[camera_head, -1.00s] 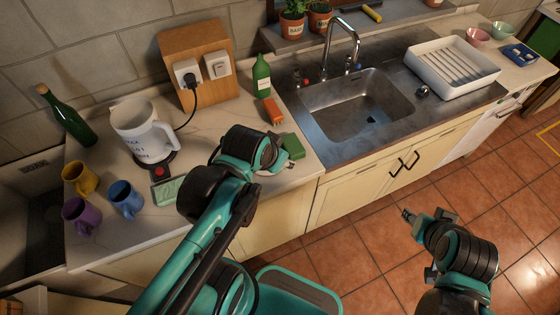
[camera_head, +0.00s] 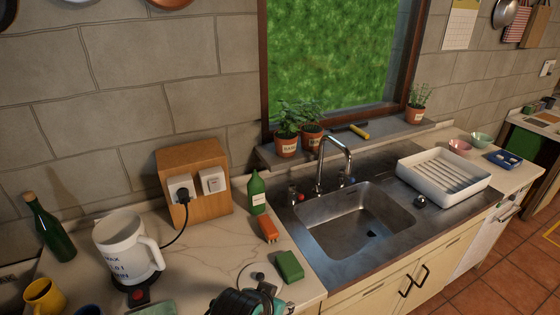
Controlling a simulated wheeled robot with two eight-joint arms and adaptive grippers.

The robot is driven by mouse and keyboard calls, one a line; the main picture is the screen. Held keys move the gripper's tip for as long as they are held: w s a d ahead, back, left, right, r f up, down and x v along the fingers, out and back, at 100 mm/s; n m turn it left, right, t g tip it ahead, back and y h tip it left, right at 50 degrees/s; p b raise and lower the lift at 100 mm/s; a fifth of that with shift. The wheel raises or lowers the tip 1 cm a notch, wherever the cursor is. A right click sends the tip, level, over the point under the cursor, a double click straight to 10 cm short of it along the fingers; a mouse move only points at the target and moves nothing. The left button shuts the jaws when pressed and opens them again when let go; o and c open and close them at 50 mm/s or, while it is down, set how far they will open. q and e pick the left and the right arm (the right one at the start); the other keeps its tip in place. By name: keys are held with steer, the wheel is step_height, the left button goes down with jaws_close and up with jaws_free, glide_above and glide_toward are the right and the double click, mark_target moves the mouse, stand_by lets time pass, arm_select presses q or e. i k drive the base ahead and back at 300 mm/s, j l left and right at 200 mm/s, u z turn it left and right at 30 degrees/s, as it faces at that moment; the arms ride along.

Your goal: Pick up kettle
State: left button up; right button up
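The white kettle (camera_head: 122,247) stands upright on its dark base with a red switch (camera_head: 137,294) on the marble counter at the left. Its handle is on the right side. A cord runs from behind it to a socket on a wooden block. Part of my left arm (camera_head: 245,301) shows at the bottom edge, to the right of the kettle and apart from it. Its fingers cannot be made out. My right gripper is out of view.
A yellow mug (camera_head: 42,296) and a green bottle (camera_head: 52,230) stand left of the kettle. The wooden socket block (camera_head: 196,176) is behind it.

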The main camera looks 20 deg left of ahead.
mark_target(121, 238)
steer(key=u, duration=2.1)
